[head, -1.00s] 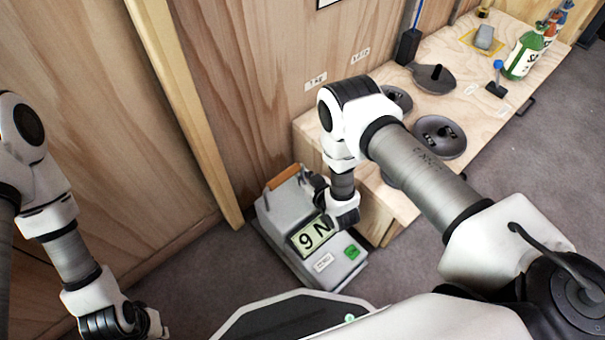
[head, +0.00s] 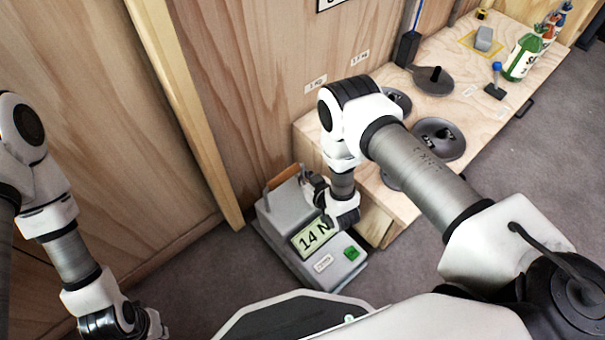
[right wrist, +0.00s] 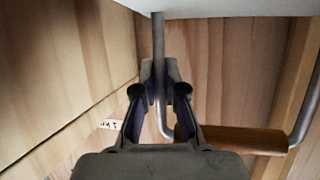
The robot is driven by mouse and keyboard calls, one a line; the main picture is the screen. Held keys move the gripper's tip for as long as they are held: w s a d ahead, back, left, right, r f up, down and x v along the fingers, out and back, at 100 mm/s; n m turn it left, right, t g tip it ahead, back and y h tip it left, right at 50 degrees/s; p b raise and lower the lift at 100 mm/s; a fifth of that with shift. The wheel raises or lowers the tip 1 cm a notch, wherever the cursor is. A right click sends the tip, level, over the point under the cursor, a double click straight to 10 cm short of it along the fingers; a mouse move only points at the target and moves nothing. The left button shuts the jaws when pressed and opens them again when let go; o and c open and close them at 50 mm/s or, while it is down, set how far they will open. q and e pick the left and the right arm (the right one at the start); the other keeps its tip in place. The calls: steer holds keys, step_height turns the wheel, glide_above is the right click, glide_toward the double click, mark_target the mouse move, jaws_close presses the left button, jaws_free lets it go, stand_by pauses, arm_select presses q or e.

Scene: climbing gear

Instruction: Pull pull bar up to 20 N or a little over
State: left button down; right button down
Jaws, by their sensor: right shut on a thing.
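The pull bar (head: 282,178) has a wooden grip between bent metal rods and rises from the grey force gauge box (head: 285,208). The box's display (head: 312,238) reads 14 N. In the right wrist view, my right gripper (right wrist: 160,85) is shut on one metal side rod of the pull bar, beside the wooden grip (right wrist: 245,139). In the head view, my right gripper (head: 318,190) is partly hidden by its own wrist. My left gripper (head: 150,323) hangs at the bottom left, away from the box. Its finger opening is unclear.
A green button (head: 351,253) and a small label sit on the front of the box. A low wooden bench (head: 400,205) with dark weight plates (head: 437,138) and bottles stands close on the right. A wooden wall and post (head: 185,110) stand behind. Carpet is free in front.

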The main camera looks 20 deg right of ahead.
steer(key=shift+f+b, duration=0.95)
steer(key=shift+f, duration=0.25)
steer(key=c, duration=1.7)
jaws_free()
steer(key=shift+f, duration=0.1)
steer(key=o, duration=0.5)
steer(key=v, duration=1.2)
